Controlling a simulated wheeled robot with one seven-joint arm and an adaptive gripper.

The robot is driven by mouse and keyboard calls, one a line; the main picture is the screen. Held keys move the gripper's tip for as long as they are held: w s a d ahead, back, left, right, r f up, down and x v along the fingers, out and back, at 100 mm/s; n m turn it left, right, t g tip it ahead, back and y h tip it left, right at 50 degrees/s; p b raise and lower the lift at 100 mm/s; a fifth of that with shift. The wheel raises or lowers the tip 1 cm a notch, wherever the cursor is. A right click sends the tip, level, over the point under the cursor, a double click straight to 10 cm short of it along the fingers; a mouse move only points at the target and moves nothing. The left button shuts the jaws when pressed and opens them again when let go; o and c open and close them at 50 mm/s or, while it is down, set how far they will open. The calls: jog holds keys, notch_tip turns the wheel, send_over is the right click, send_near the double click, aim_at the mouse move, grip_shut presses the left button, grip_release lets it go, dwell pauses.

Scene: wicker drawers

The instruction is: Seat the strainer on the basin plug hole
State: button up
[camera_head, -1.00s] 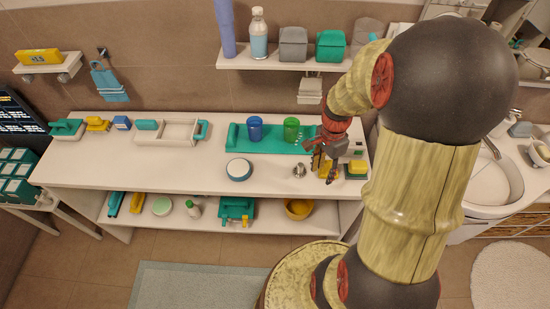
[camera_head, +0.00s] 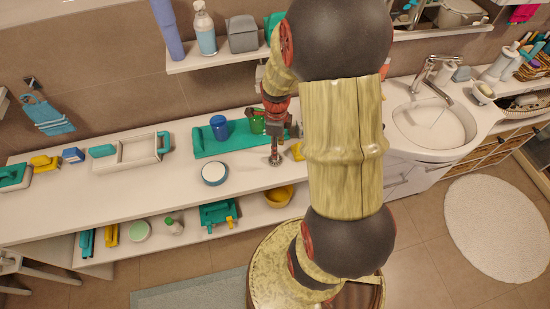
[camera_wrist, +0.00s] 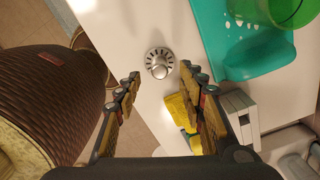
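The strainer (camera_wrist: 159,62) is a small round metal piece with a slotted rim and a central knob, lying on the white counter (camera_wrist: 140,30). My gripper (camera_wrist: 161,75) is open, its two fingers apart on either side of the strainer in the wrist view, with nothing between the pads. In the head view my gripper (camera_head: 275,158) points down over the counter and hides the strainer. The white basin (camera_head: 435,125) stands to the right, under its tap (camera_head: 430,75). I cannot make out the plug hole.
A teal tray (camera_head: 235,147) with a blue cup (camera_head: 219,127) and a green cup (camera_head: 257,118) lies behind my gripper. A yellow sponge (camera_wrist: 182,110) is close by the right finger. A round white-and-blue dish (camera_head: 214,173) sits to the left.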

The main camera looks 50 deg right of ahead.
notch_tip(320, 180, down, 6)
jog(key=shift+w+r+b, duration=0.1)
jog(key=shift+r+b, duration=0.15)
jog(key=shift+b, duration=0.5)
jog(key=shift+r, duration=0.1)
jog(key=c, duration=0.3)
grip_shut()
